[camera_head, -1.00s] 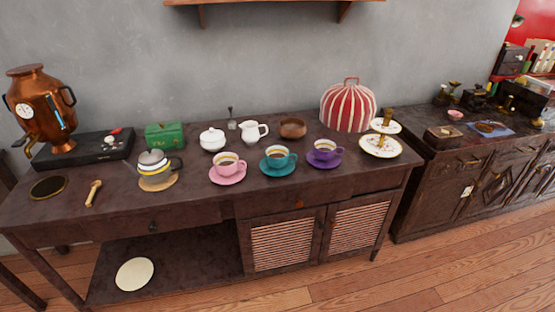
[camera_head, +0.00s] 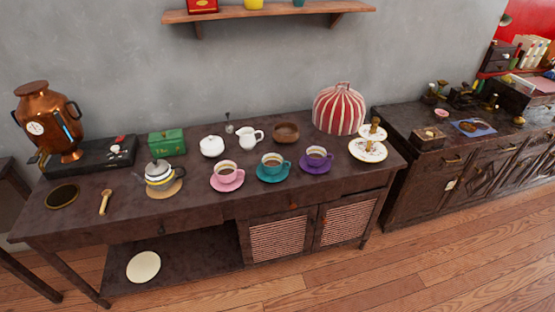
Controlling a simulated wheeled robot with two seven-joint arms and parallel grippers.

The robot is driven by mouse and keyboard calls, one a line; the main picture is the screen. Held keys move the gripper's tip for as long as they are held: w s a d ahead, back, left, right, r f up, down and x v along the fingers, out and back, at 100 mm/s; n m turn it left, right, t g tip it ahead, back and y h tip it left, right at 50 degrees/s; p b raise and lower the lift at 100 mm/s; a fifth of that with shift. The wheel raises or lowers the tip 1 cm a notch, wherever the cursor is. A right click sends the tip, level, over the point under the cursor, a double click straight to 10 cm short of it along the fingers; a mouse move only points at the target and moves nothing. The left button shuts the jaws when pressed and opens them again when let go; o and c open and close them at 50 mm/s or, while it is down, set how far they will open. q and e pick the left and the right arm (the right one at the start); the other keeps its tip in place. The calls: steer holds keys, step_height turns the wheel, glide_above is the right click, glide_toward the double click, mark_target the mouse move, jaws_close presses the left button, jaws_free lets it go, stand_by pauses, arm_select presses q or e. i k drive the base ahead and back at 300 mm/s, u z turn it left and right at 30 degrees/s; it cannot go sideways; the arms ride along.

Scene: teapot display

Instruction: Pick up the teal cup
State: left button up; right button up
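The teal cup (camera_head: 271,165) stands upright on a teal saucer (camera_head: 260,177) near the middle of the dark wooden sideboard and holds a dark drink. A pink cup (camera_head: 226,173) on a pink saucer (camera_head: 215,184) stands to its left. A purple cup (camera_head: 317,156) on a purple saucer (camera_head: 304,168) stands to its right. Neither of my grippers shows in the head view, and nothing covers the teal cup.
Behind the cups are a white sugar bowl (camera_head: 212,147), a white jug (camera_head: 251,137) and a wooden bowl (camera_head: 286,133). A teapot (camera_head: 158,173) stands left, a striped cosy (camera_head: 339,110) right. A wall shelf (camera_head: 270,10) hangs above. The floor (camera_head: 420,270) in front is clear.

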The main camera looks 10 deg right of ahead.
mark_target(272, 162)
steer(key=z, duration=1.55)
steer(key=i, duration=1.85)
steer(key=u, duration=2.75)
